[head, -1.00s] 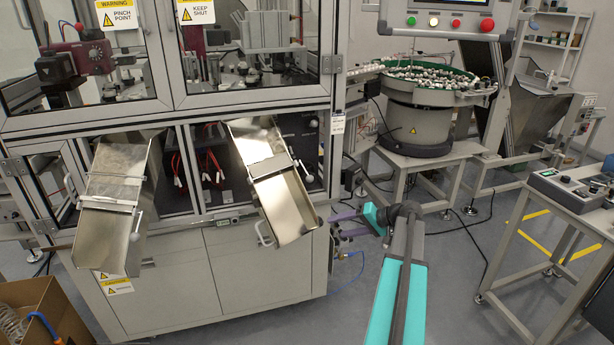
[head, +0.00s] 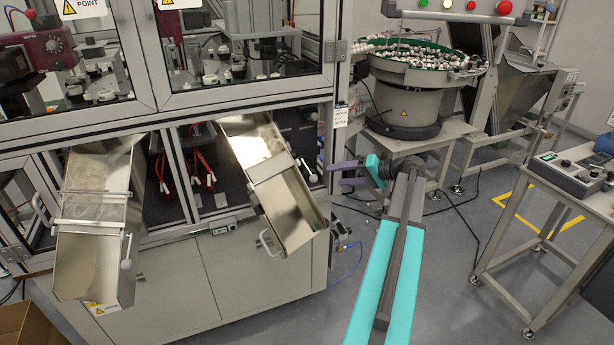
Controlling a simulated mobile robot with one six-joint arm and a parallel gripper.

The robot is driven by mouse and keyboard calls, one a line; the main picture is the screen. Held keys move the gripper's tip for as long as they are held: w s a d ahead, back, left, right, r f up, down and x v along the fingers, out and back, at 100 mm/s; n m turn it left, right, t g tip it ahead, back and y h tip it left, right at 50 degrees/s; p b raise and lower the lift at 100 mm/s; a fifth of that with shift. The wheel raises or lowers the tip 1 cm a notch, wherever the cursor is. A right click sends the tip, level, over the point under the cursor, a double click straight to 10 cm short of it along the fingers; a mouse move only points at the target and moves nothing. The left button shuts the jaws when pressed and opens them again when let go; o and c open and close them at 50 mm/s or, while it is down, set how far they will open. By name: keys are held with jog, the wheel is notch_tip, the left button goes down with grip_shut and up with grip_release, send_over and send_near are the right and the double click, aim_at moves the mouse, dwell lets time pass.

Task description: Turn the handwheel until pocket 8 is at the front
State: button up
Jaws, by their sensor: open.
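My gripper (head: 343,174) is at the right side of the machine cabinet (head: 265,285), its purple fingers pointing left. The fingers are apart and nothing shows between them. I cannot make out a handwheel in this view. Pale round fittings (head: 212,78) show behind the machine's windows, but I cannot tell whether they are pockets and can read no pocket number. Whether the fingers touch the cabinet is not clear.
Two metal chutes, a left one (head: 95,255) and a right one (head: 290,210), stick out from the machine front. A bowl feeder (head: 408,95) stands behind my arm. A control-box table (head: 550,195) is at right.

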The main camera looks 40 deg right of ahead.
aim_at(309, 185)
jog(key=shift+w, duration=0.1)
dwell(0.3)
jog(key=p+x, duration=0.2)
jog(key=x, duration=1.1)
jog(key=shift+w+f, duration=0.2)
jog(key=c, duration=0.8)
